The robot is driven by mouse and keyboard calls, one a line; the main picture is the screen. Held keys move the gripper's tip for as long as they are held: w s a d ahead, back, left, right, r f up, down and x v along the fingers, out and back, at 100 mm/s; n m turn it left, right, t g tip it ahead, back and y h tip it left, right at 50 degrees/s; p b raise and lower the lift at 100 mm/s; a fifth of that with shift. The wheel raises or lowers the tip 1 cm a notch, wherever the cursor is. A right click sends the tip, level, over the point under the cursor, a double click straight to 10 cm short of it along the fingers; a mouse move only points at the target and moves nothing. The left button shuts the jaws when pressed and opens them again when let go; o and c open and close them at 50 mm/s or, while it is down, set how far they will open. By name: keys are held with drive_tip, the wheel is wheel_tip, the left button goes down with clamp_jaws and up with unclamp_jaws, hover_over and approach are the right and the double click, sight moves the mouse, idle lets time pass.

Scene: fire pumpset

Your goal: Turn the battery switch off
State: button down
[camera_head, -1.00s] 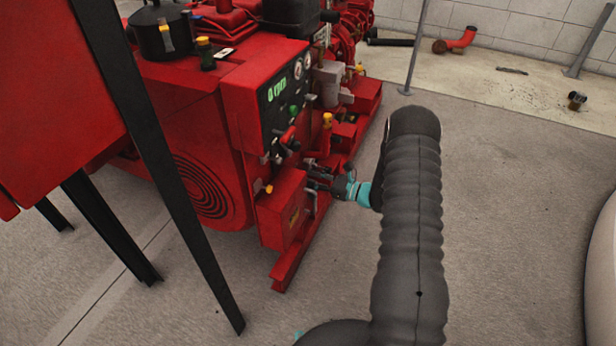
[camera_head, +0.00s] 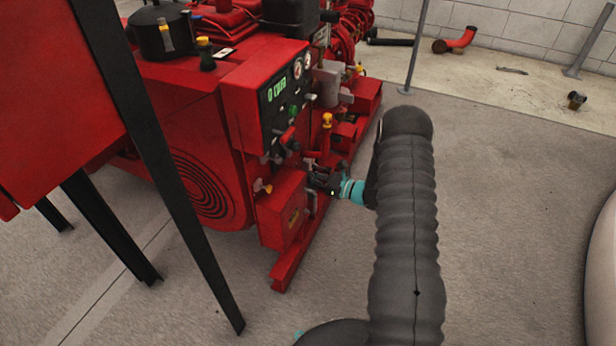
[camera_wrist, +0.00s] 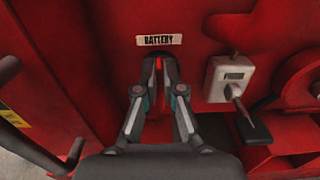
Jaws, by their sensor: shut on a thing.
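The battery switch (camera_wrist: 159,64) shows as a small red handle under the white BATTERY label (camera_wrist: 160,41) on the red panel in the wrist view. My gripper (camera_wrist: 159,72) is shut on this red handle, with one finger on each side of it. The fingers hide most of the switch. In the head view my gripper (camera_head: 318,180) is at the side of the red pumpset (camera_head: 205,130), below the control panel. The switch itself cannot be made out there.
A light grey box with a dark lever (camera_wrist: 230,80) is right of the switch. A red box (camera_head: 283,215) sits just left of my gripper in the head view. The control panel (camera_head: 285,95) is above. A red cabinet on black legs (camera_head: 180,190) stands at left. Open floor lies to the right.

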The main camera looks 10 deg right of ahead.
drive_tip(key=shift+w+d+f+m+p, duration=0.2)
drive_tip(key=shift+f+m+p, duration=0.1)
drive_tip(key=shift+m, duration=2.65)
drive_tip(key=shift+w+d+f+m+p, duration=0.15)
drive_tip(key=shift+w+m+p, duration=0.1)
drive_tip(key=shift+m, duration=2.65)
drive_tip(key=shift+w+d+f+m+p, duration=0.1)
drive_tip(key=shift+w+f+m+p, duration=0.15)
drive_tip(key=shift+m, duration=2.7)
drive_tip(key=c, duration=1.3)
unclamp_jaws()
drive_tip(key=shift+s, duration=0.1)
drive_tip(key=v, duration=1.2)
